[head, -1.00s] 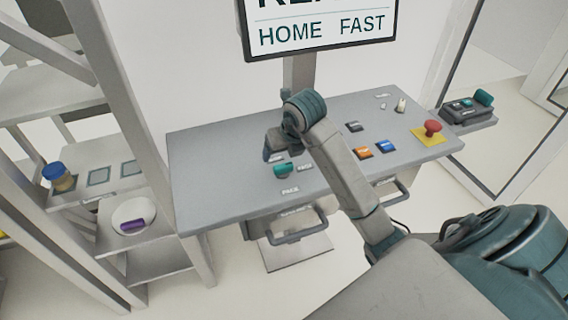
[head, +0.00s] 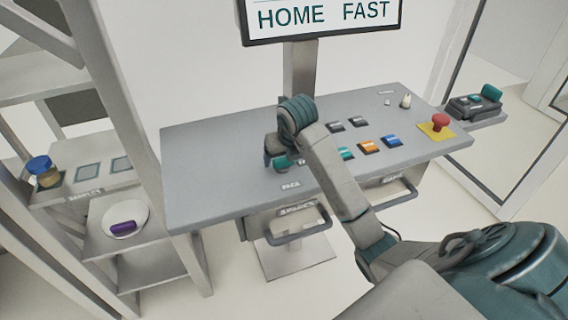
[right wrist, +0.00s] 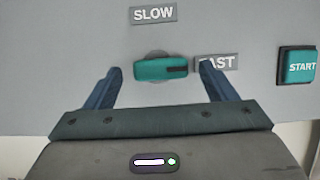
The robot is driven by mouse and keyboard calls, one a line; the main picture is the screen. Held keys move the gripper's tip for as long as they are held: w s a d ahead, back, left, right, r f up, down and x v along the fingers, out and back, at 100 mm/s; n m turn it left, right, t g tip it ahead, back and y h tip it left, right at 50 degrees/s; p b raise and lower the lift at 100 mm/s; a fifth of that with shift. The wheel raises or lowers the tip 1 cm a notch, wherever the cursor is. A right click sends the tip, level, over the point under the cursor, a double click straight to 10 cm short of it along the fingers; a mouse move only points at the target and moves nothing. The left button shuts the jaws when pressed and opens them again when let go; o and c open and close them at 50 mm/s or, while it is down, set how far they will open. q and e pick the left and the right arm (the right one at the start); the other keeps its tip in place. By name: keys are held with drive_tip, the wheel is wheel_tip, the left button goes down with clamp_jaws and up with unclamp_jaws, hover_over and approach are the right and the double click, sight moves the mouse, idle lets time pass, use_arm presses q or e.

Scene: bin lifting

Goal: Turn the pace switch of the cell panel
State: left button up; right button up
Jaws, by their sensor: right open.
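The cell panel (head: 215,150) is a grey sloped desk in the head view. Its pace switch (right wrist: 155,69) is a teal knob in the right wrist view, lying level with its dark mark toward the FAST label (right wrist: 216,63). The SLOW label (right wrist: 153,15) is above it. My right gripper (right wrist: 160,80) is open, one finger on each side of the switch, which shows between the fingers with gaps. In the head view the right gripper (head: 278,158) is over the switch and hides most of it. My left gripper is not in view.
A screen (head: 322,15) above the panel reads HOME FAST. A teal START button (right wrist: 297,66) is right of the switch. Orange (head: 369,146) and blue (head: 392,141) buttons and a red emergency stop (head: 439,121) are further right. A shelf with a blue-capped jar (head: 42,170) stands left.

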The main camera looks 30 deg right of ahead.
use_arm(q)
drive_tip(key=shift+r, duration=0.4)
use_arm(e)
drive_tip(key=shift+w+d+f, duration=0.1)
drive_tip(key=shift+w+f, duration=0.1)
drive_tip(key=shift+f, duration=0.35)
drive_tip(key=c, duration=1)
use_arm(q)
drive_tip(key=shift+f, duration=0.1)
